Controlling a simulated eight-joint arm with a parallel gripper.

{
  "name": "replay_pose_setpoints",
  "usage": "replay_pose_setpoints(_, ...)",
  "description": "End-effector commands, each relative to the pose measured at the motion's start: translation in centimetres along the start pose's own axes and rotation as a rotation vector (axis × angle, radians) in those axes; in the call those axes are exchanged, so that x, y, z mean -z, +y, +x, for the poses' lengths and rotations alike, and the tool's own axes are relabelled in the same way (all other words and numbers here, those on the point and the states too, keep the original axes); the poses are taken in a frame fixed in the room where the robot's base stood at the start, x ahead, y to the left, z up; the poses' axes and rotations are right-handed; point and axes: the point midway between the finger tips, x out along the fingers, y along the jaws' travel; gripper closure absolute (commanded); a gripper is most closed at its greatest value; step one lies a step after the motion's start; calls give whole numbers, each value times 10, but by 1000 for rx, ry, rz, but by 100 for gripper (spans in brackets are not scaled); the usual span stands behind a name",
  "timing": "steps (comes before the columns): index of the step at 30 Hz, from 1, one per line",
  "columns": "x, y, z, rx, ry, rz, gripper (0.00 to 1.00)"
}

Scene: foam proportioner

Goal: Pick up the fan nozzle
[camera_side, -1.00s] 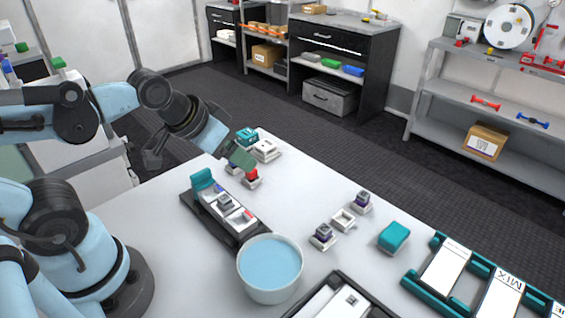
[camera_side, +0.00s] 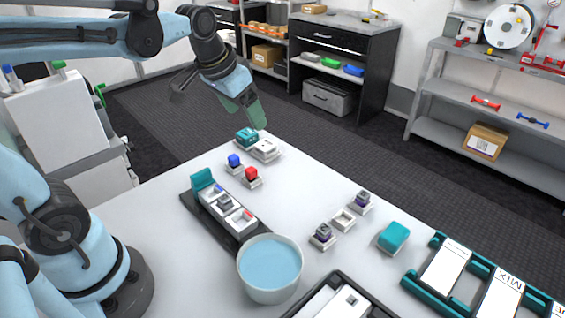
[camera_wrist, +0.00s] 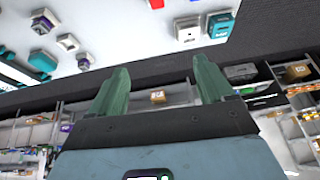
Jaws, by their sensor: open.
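I cannot tell for certain which piece is the fan nozzle. Small pieces on white holders stand on the white table: a blue one (camera_side: 234,159) and a red one (camera_side: 251,174) near the far left edge, and two dark purple-grey ones (camera_side: 322,233) (camera_side: 361,199) further right, with an empty white holder (camera_side: 343,219) between them. My gripper (camera_side: 256,112) has green fingers, is open and empty, and hangs above the table's far corner, higher than the red and blue pieces. In the wrist view the fingers (camera_wrist: 160,80) are spread wide with nothing between them.
A teal block (camera_side: 246,138) and a white block (camera_side: 264,150) sit below my gripper at the far corner. A dark tray (camera_side: 249,240) with white compartments and a bowl of blue liquid (camera_side: 270,268) stand nearer. A teal block (camera_side: 394,237) and teal rack (camera_side: 477,262) are right.

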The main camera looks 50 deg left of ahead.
Motion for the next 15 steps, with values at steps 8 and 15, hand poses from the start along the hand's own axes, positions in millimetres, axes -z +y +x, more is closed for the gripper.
replay_pose_setpoints(8, 52, -48, 20, 8, -151, 2, 19)
replay_pose_setpoints(15, 79, -95, 53, -8, -279, 2, 19)
